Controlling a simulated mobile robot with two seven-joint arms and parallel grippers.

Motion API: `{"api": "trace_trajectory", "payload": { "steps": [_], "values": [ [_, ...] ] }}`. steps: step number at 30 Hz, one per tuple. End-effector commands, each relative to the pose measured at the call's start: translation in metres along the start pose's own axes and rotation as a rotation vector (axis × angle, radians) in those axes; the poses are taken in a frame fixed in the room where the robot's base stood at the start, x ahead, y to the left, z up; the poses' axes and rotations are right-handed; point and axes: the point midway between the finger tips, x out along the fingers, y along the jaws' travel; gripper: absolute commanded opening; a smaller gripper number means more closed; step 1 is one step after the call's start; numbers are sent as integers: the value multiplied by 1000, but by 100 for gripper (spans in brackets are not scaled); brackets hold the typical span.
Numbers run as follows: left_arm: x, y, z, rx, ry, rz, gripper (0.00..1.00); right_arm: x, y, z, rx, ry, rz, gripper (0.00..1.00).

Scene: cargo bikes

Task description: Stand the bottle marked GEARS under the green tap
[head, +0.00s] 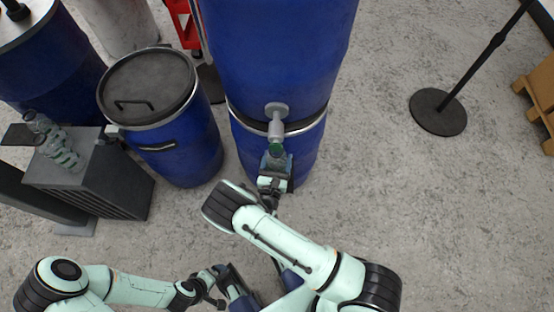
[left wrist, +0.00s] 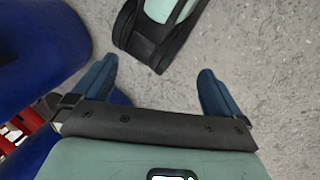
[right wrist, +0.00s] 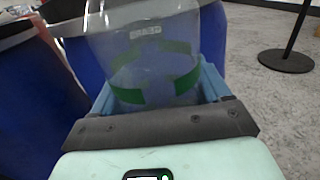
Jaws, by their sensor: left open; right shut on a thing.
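A clear bottle with a green band and a small pale label (right wrist: 150,70) stands between the fingers of my right gripper (right wrist: 160,95) in the right wrist view. The label is too blurred to read. In the head view my right gripper (head: 274,175) is shut on this bottle, close to the front of the tall blue barrel. A tap (head: 277,127) sticks out from the barrel, with a green part (head: 275,150) at its near end, over or against the bottle; I cannot tell which. My left gripper (left wrist: 155,90) is open and empty above the floor.
Several clear bottles (head: 58,148) are on a grey ribbed box (head: 100,180) at the left. A lidded blue barrel (head: 175,145) stands beside the tall blue barrel (head: 275,50). A black round stand base (head: 438,112) is at the right.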

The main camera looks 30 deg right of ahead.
Motion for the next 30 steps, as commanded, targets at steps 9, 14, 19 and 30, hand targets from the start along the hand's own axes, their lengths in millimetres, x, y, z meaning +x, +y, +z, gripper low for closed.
{"api": "trace_trajectory", "payload": {
  "steps": [9,14,19,30],
  "values": [
    [2,-1,-3,0,7,0,100,0,0,-3,-1,0,0,100],
    [-1,0,0,0,1,0,100,0,0,1,0,0,0,100],
    [-5,2,6,2,-17,1,100,-24,1,1,-3,2,4,100],
    [-14,5,20,5,-58,3,100,-100,0,1,-2,1,3,100]
  ]
}}
